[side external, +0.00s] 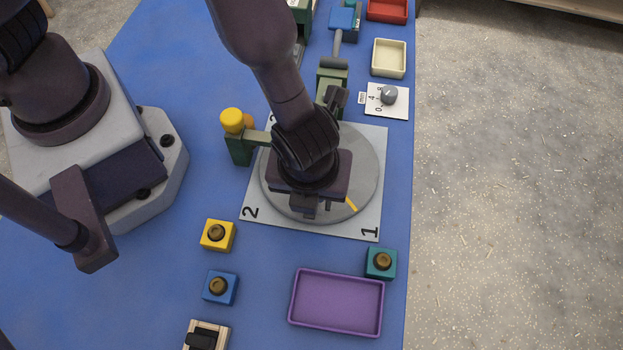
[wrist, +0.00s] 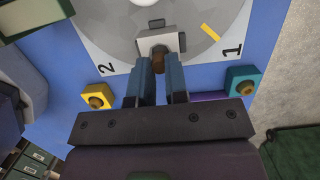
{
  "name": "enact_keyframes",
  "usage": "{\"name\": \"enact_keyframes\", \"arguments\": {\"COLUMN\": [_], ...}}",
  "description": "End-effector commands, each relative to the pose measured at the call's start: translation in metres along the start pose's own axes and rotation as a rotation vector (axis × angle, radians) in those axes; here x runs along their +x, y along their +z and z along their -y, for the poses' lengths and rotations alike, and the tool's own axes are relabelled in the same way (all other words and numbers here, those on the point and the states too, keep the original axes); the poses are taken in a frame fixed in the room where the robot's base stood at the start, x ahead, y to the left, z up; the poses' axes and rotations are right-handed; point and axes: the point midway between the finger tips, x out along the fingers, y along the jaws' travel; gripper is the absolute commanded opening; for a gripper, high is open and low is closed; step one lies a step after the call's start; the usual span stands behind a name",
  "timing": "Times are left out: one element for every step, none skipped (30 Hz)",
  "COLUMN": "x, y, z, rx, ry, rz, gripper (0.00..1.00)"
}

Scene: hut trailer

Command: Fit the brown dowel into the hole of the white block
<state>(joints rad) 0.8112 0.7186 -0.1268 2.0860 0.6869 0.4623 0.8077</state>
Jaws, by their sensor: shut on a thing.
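In the wrist view the brown dowel (wrist: 158,64) is between the fingertips of my gripper (wrist: 159,70), which is shut on it. The white block (wrist: 150,44) is just ahead of the fingertips, on the grey round turntable, with dark grey pieces beside it. The dowel's far end overlaps a dark area in the block's near face; I cannot tell whether it is inside the hole or only in front of it. In the side external view my gripper (side external: 304,208) is over the turntable (side external: 365,180), and my arm hides the block and dowel.
Yellow (side external: 218,235), blue (side external: 220,287) and teal (side external: 381,262) blocks with round brown tops stand near the front. A green post with a yellow knob (side external: 232,121) stands left of the turntable. A dial plate (side external: 387,101) is behind right.

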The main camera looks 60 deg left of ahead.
Motion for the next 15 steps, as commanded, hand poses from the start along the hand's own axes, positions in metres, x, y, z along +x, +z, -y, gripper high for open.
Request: {"name": "enact_keyframes", "arguments": {"x": [0.0000, 0.0000, 0.0000, 0.0000, 0.0001, 0.0003, 0.0005, 0.0008, 0.0013, 0.0017, 0.0021, 0.0028, 0.0033, 0.0038, 0.0045], "y": [-0.0001, -0.0001, -0.0001, -0.0001, -0.0001, -0.0002, -0.0003, -0.0003, -0.0004, -0.0006, -0.0007, -0.0009, -0.0010, -0.0011, -0.0013], "z": [0.0000, 0.0000, 0.0000, 0.0000, 0.0000, 0.0000, 0.0000, 0.0000, 0.0000, 0.0000, 0.0000, 0.0000, 0.0001, 0.0001, 0.0001], "rx": [0.000, 0.001, 0.001, 0.001, 0.001, 0.001, 0.001, 0.001, 0.001, 0.001, 0.001, 0.001, 0.001, 0.002, 0.002], "ry": [0.000, 0.000, 0.000, 0.000, 0.000, 0.000, 0.000, 0.000, 0.000, 0.000, 0.000, 0.000, 0.000, 0.000, 0.000], "rz": [0.000, 0.000, 0.000, 0.000, 0.000, 0.000, 0.000, 0.000, 0.000, 0.000, 0.000, 0.000, 0.000, 0.000, 0.000], "gripper": [0.00, 0.00, 0.00, 0.00, 0.00, 0.00, 0.00, 0.00, 0.00, 0.00, 0.00, 0.00, 0.00, 0.00, 0.00]}}
